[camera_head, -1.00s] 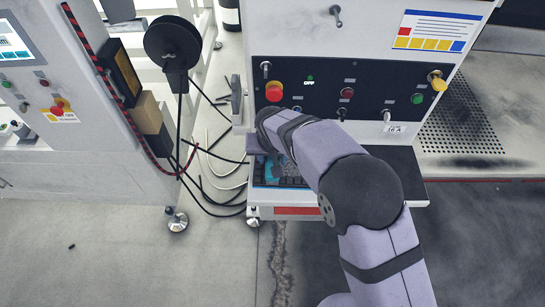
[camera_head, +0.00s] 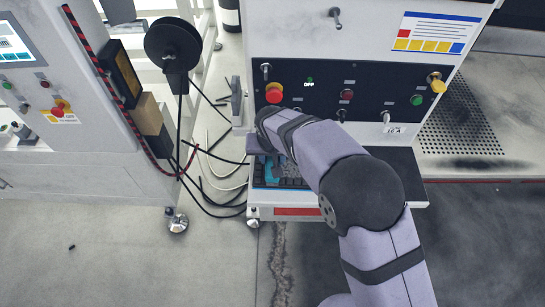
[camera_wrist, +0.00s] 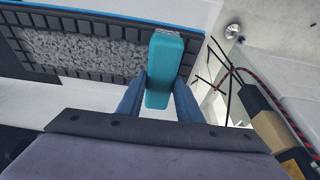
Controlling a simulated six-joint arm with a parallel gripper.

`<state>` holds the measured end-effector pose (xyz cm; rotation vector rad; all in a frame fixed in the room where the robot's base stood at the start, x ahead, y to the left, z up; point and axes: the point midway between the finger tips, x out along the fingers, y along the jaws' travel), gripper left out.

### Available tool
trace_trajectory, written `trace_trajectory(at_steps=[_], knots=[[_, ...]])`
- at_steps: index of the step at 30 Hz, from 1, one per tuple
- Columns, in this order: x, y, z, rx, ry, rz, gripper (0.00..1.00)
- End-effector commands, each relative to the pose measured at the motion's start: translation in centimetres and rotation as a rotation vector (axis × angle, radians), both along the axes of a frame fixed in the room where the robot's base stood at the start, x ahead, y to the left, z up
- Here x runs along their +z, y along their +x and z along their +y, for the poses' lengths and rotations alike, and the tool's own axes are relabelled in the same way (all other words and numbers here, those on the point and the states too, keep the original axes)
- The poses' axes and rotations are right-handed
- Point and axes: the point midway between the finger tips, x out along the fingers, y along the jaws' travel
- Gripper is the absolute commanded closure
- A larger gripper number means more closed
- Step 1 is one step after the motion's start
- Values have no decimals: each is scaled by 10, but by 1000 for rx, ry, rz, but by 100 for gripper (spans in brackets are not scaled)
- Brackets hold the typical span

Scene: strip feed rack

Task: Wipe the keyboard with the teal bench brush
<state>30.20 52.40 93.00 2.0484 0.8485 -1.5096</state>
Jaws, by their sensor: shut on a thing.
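The teal bench brush (camera_wrist: 165,68) is held between the two blue fingers of my gripper (camera_wrist: 158,88) in the wrist view. Its grey bristle end shows at the top, over the right end of the keyboard. The dark keyboard (camera_wrist: 20,17) spans the upper left of that view, with a grey speckled layer (camera_wrist: 85,52) over its middle keys. I cannot tell whether the bristles touch the keys. In the head view, the brush (camera_head: 272,172) shows at the left end of the keyboard (camera_head: 292,183); my arm hides the fingers and much of the keyboard.
The keyboard sits on a shelf below a control panel (camera_head: 330,95) with knobs and a red button (camera_head: 274,93). Loose cables (camera_head: 215,185) and a black reel (camera_head: 173,44) are on the left. The floor (camera_head: 110,250) in front is mostly clear.

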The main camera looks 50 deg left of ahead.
Motion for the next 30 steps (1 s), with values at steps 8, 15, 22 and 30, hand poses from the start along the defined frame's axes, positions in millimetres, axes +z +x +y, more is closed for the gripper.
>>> trace_trajectory(at_steps=[8, 15, 22, 30], knots=[[0, 0, 0, 0, 0, 0, 89], [-1, 8, -8, 0, -1, 0, 89], [-2, 22, -23, -3, -3, 1, 89], [-3, 32, -33, -1, -3, 1, 89]])
